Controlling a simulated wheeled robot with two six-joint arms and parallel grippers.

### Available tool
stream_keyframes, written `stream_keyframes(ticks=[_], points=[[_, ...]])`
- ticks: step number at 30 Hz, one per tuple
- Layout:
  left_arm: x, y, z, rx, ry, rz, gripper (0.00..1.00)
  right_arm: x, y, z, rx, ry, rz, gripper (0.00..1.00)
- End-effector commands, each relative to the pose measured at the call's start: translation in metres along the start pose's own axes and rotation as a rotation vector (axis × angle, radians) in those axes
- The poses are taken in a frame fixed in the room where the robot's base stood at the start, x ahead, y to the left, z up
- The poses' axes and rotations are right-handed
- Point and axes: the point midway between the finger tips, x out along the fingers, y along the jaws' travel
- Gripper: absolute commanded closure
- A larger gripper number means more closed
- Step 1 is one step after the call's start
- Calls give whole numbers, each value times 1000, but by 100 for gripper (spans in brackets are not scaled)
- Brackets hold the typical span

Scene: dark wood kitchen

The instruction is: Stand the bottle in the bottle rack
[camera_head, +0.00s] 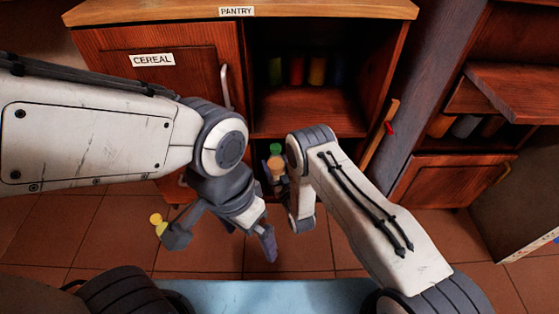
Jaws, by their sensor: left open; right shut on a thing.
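My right gripper (281,180) is mostly hidden behind its own wrist, in front of the open pantry cabinet. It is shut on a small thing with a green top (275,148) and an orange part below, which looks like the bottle. It seems roughly upright, but its lower part is hidden. My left gripper (220,243) is open and empty, low over the tiled floor, with its fingers wide apart. I cannot make out a bottle rack for certain.
The pantry cabinet (310,111) is open, with several coloured containers (316,71) at the back of its upper shelf. A closed cereal door (160,85) is to its left. A small yellow thing (156,219) shows beside my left gripper. Another wooden cabinet (445,181) stands at right.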

Motion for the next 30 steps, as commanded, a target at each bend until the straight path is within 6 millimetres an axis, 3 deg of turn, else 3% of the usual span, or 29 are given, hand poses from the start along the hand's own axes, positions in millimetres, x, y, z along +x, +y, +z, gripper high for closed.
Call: stream_keyframes(ticks=[1, 6, 14, 16, 26, 30], points=[[13, -1, 1, 0, 0, 0, 0, 15, 6, 3, 0, 12, 4, 100], [33, -2, 2, 0, 0, 0, 0, 56, 21, 2, -1, 11, 4, 100], [60, -4, 3, 0, 0, 0, 0, 106, 38, 2, -2, 9, 3, 100], [69, -5, 4, 0, 0, 0, 0, 104, 37, 17, -1, 2, 1, 100], [83, -6, 4, 0, 0, 0, 0, 104, 37, 38, -1, 4, 2, 100], [100, -7, 5, 0, 0, 0, 0, 104, 37, 60, -1, 3, 3, 100]])
